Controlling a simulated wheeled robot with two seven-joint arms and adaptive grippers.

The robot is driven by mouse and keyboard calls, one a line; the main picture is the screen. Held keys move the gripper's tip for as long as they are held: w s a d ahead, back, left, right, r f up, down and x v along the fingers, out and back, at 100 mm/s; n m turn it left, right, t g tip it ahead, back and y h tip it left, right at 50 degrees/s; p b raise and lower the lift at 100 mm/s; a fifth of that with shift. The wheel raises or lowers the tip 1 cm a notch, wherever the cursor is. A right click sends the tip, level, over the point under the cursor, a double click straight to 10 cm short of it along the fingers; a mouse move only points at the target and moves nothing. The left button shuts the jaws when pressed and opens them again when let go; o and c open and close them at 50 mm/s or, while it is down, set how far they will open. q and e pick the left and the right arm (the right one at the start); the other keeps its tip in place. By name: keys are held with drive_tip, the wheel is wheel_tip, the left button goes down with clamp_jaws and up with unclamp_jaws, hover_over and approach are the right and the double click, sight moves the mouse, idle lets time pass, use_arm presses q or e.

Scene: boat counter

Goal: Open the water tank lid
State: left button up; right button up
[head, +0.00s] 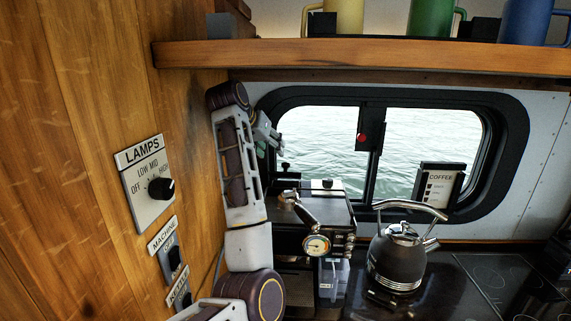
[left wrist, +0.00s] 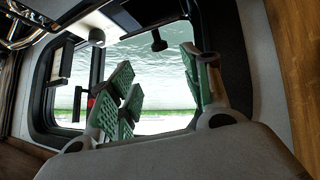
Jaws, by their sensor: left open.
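The black coffee machine (head: 318,212) stands below the window at the centre of the head view. A small black knob (head: 285,166) stands up at its back left; it looks like the water tank lid's knob, but the lid's edges are hard to make out. A similar dark knob (left wrist: 158,41) shows at the top of the left wrist view, beyond the fingertips. My left gripper (head: 266,137), with green pads, is above and left of the knob, partly behind my arm. In the left wrist view the gripper (left wrist: 158,66) is open and empty. My right gripper is out of view.
A dark kettle (head: 397,258) stands right of the machine beside the cooktop (head: 500,280). A wooden shelf (head: 370,57) with mugs hangs above. The wooden wall with the lamps switch panel (head: 148,184) is close on the left. The window (head: 405,140) is behind.

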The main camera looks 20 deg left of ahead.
sight(284, 163)
use_arm(q)
drive_tip(key=shift+r, duration=0.1)
drive_tip(key=shift+s, duration=0.15)
drive_tip(key=p+x, duration=0.3)
drive_tip(key=x, duration=0.9)
drive_tip(key=shift+r, duration=0.1)
drive_tip(key=shift+x, duration=1)
